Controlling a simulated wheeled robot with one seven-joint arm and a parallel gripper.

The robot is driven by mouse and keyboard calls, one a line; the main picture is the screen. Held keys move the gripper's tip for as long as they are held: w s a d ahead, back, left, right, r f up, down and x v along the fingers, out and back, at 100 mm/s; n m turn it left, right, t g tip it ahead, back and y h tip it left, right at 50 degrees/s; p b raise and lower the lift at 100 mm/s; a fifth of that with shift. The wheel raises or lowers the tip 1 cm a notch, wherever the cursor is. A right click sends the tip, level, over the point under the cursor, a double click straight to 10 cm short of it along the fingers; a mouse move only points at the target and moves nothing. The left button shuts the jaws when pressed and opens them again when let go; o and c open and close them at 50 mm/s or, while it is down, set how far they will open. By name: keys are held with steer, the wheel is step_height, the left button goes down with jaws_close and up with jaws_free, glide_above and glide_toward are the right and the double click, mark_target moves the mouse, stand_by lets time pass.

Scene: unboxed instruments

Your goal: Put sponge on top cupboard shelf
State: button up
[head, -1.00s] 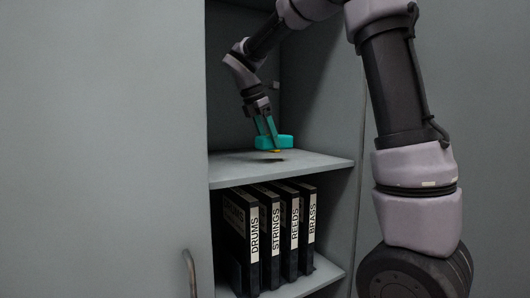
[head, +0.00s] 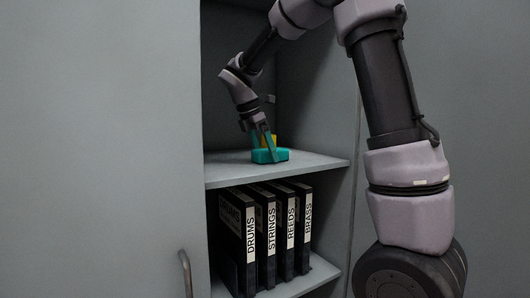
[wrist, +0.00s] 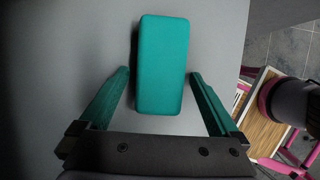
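The teal block-shaped sponge (head: 270,156) sits on the top shelf (head: 315,163) of the open cupboard, near its middle. In the wrist view the sponge (wrist: 161,60) lies lengthwise between my two teal fingers. My gripper (head: 264,147) points down at the sponge from above. In the wrist view my gripper (wrist: 160,74) is open, with a gap showing on the sponge's left side and a very narrow one on its right.
Several black binders (head: 250,240), labelled DRUMS, STRINGS, REEDS and BRASS, stand on the shelf below. The cupboard door (head: 100,150) with its handle (head: 185,272) is at the left. The top shelf is clear to the right of the sponge.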

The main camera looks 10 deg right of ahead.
steer(key=shift+r, duration=0.1)
steer(key=v, duration=1.1)
steer(key=s+d+f+m+t+y, duration=0.3)
steer(key=s+d+m, duration=0.2)
steer(key=s+m, duration=0.5)
steer(key=s+d+f+m+t+y, duration=0.2)
steer(key=s+d+f+m+y, duration=0.1)
steer(key=s+m, duration=0.8)
steer(key=shift+d+f+m+t, duration=0.5)
steer(key=shift+d+m, duration=0.45)
steer(key=shift+m, duration=1.45)
